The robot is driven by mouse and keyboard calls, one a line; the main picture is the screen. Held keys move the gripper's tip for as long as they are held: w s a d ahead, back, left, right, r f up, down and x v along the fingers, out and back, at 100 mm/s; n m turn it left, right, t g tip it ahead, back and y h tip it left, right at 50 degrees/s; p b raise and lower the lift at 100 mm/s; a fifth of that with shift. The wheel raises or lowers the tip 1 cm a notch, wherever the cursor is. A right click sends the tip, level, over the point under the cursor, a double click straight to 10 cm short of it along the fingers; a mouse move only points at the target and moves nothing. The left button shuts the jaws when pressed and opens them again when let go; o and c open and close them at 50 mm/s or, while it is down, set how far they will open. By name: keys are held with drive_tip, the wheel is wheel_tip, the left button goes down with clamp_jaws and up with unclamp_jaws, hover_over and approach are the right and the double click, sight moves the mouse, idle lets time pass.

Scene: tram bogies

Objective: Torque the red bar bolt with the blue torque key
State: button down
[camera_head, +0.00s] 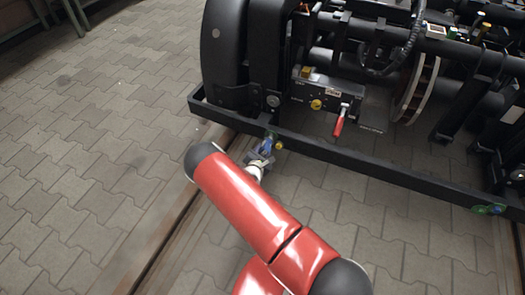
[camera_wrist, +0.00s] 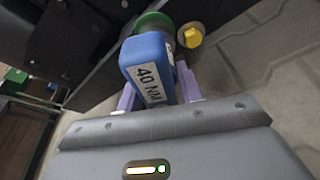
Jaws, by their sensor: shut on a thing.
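My gripper (camera_head: 259,160) is at the front black beam of the bogie, and its fingers also show in the wrist view (camera_wrist: 157,88). It is shut on the blue torque key (camera_wrist: 147,65), which bears a white "40 NM" label. In the head view the key (camera_head: 266,144) is small and partly hidden by the gripper. The key's far end meets a green ring (camera_wrist: 153,21) at the beam; I cannot tell whether it is seated in it. A red bar (camera_head: 339,123) hangs from a dark box on the bogie. I cannot make out its bolt clearly.
A yellow knob (camera_wrist: 190,36) sits right beside the key. The black beam (camera_head: 370,174) runs across in front of the bogie. A yellow round part (camera_head: 316,104) is on the dark box. A green and blue part (camera_head: 488,208) is on the beam at right. Paved floor (camera_head: 90,150) lies clear at left.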

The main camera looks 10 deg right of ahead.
drive_tip(key=shift+s+a, duration=0.1)
drive_tip(key=shift+s+a+p, duration=0.5)
drive_tip(key=shift+s+a, duration=0.35)
drive_tip(key=shift+s, duration=0.3)
drive_tip(key=shift+s+a+p, duration=0.5)
drive_tip(key=shift+s+a, duration=0.35)
drive_tip(key=shift+s, duration=0.3)
